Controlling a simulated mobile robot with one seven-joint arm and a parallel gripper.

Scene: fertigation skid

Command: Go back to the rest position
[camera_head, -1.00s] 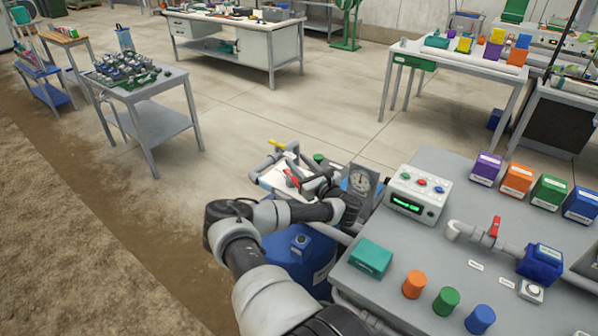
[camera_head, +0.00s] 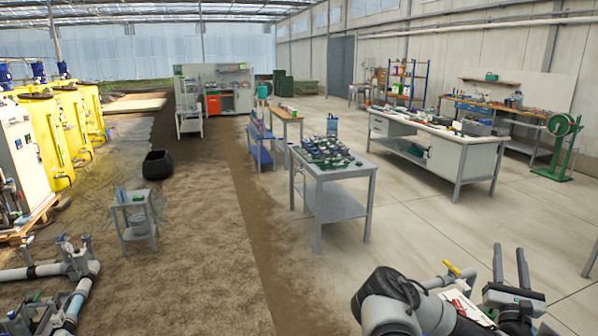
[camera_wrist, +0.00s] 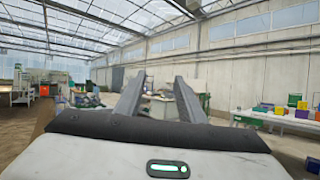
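My gripper (camera_head: 510,262) is at the lower right of the head view, raised and pointing up, its two dark fingers apart with nothing between them. In the wrist view my gripper (camera_wrist: 159,85) also shows two separated, empty fingers pointing into the open hall. Part of my arm is in the head view's lower right corner. Partly behind it are a yellow-handled valve (camera_head: 452,268) on grey pipe and a white sheet with red marks (camera_head: 466,308). The rest of the skid there is out of the frame.
A grey table with fittings (camera_head: 335,165) stands mid-room, with a white workbench (camera_head: 440,145) behind it. Yellow tanks (camera_head: 50,140) and pipework (camera_head: 70,270) are at left. A small side table (camera_head: 135,215) stands on the soil. Concrete floor between is clear.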

